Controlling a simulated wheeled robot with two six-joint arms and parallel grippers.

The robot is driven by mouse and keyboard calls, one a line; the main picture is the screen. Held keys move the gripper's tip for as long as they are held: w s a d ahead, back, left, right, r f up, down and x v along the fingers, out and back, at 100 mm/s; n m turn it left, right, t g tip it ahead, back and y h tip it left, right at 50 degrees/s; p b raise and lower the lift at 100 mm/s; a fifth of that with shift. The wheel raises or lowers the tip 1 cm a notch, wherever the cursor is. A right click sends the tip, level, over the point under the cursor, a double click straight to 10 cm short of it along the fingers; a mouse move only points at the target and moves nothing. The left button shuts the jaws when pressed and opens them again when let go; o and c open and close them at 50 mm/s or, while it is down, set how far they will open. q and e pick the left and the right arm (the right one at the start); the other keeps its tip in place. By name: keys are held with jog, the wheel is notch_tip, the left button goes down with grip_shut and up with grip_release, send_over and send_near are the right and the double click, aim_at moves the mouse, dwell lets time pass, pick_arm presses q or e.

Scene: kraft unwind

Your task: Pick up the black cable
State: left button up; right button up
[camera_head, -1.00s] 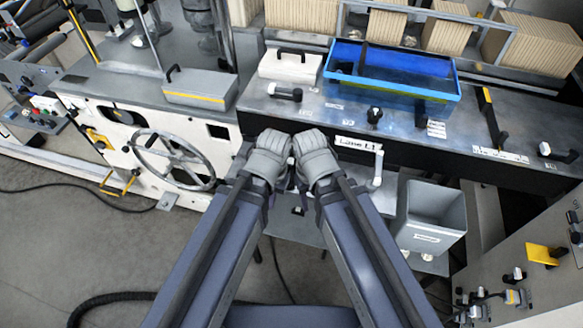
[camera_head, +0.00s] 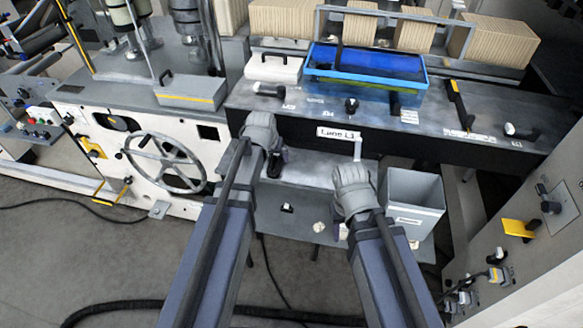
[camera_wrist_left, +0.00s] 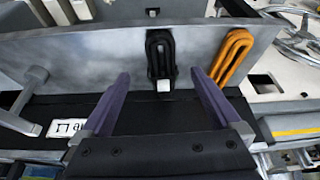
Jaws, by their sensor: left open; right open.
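A black cable (camera_wrist_left: 160,50), folded in a loop, lies on a grey metal shelf in the left wrist view. A pale patch shows at its near end. My left gripper (camera_wrist_left: 159,74) is open and empty, its two purple fingers pointing toward the cable, one to each side in the picture. In the head view my left gripper (camera_head: 262,132) is over the left part of the shelf below the bench and hides what lies beneath it. My right gripper (camera_head: 351,190) is open, to the right, beside a grey bin; its fingers are hard to make out.
An orange cable loop (camera_wrist_left: 232,56) lies to the right of the black one. A grey bin (camera_head: 414,205) stands right of my right gripper. A blue tray (camera_head: 366,78) is on the bench behind. A handwheel (camera_head: 164,163) is at the left. A "Lane L1" label (camera_head: 339,133) marks the bench front.

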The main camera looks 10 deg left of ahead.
aim_at(275, 164)
pick_arm(q)
jog(key=shift+w+f, duration=0.2)
jog(key=shift+f, duration=0.15)
jog(key=b+x, duration=0.2)
jog(key=shift+s+f+b, duration=0.1)
jog(key=shift+b, duration=0.2)
jog(key=b+x, duration=0.4)
jog(key=x, duration=0.1)
jog(key=shift+a+f+b, duration=0.1)
jog(key=shift+b, duration=0.3)
jog(key=shift+c, duration=0.3)
jog(key=c, duration=1.4)
jog(key=shift+r, duration=0.2)
notch_tip(275, 164, up, 18)
jog(key=p, duration=1.8)
